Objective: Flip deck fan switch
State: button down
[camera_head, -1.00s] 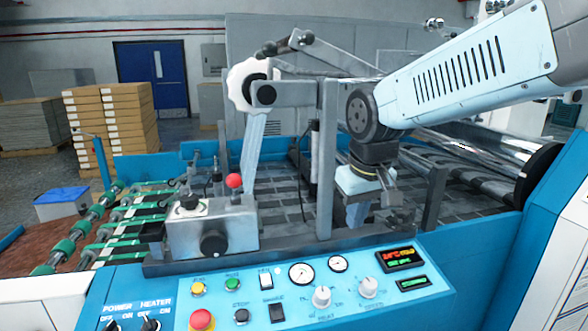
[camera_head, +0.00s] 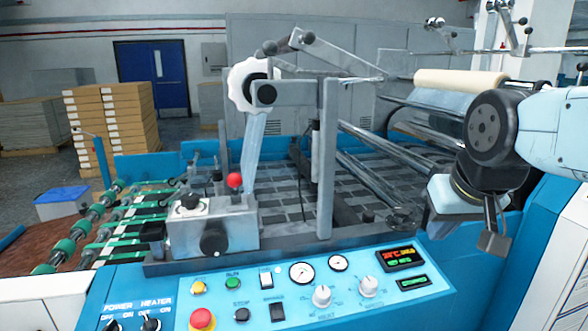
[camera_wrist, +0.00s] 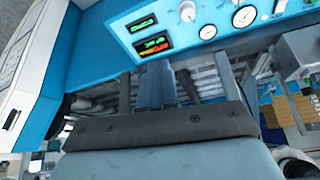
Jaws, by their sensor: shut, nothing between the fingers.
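The blue control panel (camera_head: 240,300) runs along the front of the machine in the head view. Two small rocker-type switches sit in its middle: a white-framed one (camera_head: 265,280) and a black one (camera_head: 277,312) below it. Their labels are too small to read, so I cannot tell which is the deck fan switch. Power and heater knobs (camera_head: 150,323) are at the panel's lower left. My gripper (camera_head: 494,243) is shut and empty, pointing down to the right of the panel, apart from the switches. The wrist view shows the panel's display (camera_wrist: 152,44) at its top.
Gauges (camera_head: 301,273), knobs (camera_head: 322,297), a red stop button (camera_head: 202,319) and several small buttons crowd the panel. A metal block with a red-ball lever (camera_head: 234,181) and a grey upright post (camera_head: 327,160) stand behind it. Rollers fill the back right.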

notch_tip(320, 180, up, 6)
jog(key=m+g, duration=0.5)
jog(key=m, duration=1)
send_over(265, 281)
jog(key=shift+s+d, duration=0.1)
jog(key=shift+s, duration=0.3)
jog(key=f, duration=2.4)
jog(key=shift+w, duration=0.35)
